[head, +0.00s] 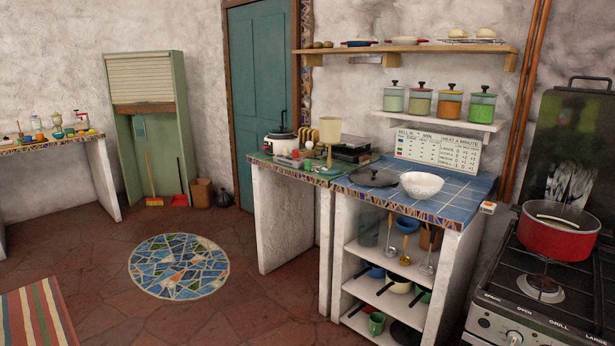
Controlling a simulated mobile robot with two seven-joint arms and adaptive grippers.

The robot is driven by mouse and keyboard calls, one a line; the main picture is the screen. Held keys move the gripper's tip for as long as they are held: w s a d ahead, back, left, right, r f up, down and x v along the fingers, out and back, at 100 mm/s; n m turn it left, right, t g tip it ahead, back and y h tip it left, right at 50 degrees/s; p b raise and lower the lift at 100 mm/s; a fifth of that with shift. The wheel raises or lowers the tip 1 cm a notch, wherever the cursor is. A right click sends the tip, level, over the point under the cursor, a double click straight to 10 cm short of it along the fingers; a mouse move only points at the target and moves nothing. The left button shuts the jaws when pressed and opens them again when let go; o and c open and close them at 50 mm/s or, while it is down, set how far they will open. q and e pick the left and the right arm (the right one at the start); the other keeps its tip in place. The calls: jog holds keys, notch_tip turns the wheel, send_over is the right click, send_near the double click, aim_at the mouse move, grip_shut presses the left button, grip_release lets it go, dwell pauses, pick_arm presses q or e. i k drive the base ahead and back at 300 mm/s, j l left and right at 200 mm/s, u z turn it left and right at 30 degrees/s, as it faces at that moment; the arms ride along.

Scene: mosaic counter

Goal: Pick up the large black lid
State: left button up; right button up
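The large black lid (373,178) lies flat on the blue tiled counter (455,200), near its left end. A small knob stands up at its middle. A white bowl (421,185) sits close to its right, and a lamp with a cream shade (329,140) stands behind and to the left of it. Neither of my grippers shows in the head view.
A stove (508,305) with a red pot (559,229) stands at the right. Below the counter are open shelves (385,296) with pans and hanging utensils. Jars line a wall shelf (438,122) above. The tiled floor in front is largely clear around a round mosaic (179,266).

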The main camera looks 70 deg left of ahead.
aim_at(371, 178)
jog(key=u, duration=1.9)
jog(key=i+j+z, duration=0.1)
jog(key=i, duration=0.2)
